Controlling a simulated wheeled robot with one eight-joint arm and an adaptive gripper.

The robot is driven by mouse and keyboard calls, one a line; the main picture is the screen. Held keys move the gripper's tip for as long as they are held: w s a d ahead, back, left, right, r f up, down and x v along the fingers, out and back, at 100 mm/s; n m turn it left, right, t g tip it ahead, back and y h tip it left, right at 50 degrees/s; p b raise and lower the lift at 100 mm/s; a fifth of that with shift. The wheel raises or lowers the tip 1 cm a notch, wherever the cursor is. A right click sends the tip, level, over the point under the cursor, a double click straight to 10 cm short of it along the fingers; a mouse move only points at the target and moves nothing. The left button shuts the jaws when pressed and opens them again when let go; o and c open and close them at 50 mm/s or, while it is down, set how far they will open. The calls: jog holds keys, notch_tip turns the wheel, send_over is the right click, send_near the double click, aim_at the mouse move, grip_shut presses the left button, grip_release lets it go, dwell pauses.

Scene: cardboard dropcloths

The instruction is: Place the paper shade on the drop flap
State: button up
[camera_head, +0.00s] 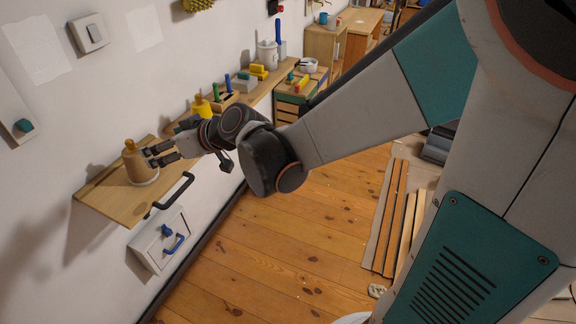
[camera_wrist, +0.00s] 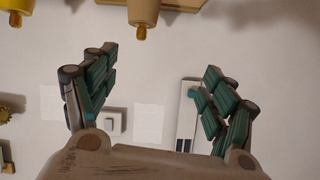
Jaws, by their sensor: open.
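The tan, bell-shaped paper shade (camera_head: 139,165) with a brass-coloured top stands upright on the wooden drop flap (camera_head: 113,203) at the left wall. A pale ring shows at its base. My gripper (camera_head: 152,157) is just right of the shade, its fingers pointing towards it. In the wrist view my gripper (camera_wrist: 160,68) is open, with nothing between the fingers. There the shade (camera_wrist: 143,13) shows upside down at the top edge, beyond the fingertips and apart from them. A strip of the flap (camera_wrist: 186,3) shows beside it.
A black handle (camera_head: 170,194) sits at the flap's front edge. A white box with a blue handle (camera_head: 160,240) hangs below. A yellow shade-like piece (camera_head: 201,107) and several tools stand on the shelf (camera_head: 262,88) behind.

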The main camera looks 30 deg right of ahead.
jog(key=s+d+m+g+h, duration=0.1)
jog(key=s+d+h, duration=0.1)
jog(key=s+d, duration=0.2)
jog(key=s+d+m+g+h, duration=0.1)
jog(key=s+d, duration=0.4)
jog(key=s, duration=0.6)
jog(key=s+d+f+m+g+h, duration=0.1)
jog(key=s+d+m+h, duration=0.2)
jog(key=s, duration=0.5)
jog(key=shift+d+h, duration=0.7)
jog(key=shift+d, duration=0.2)
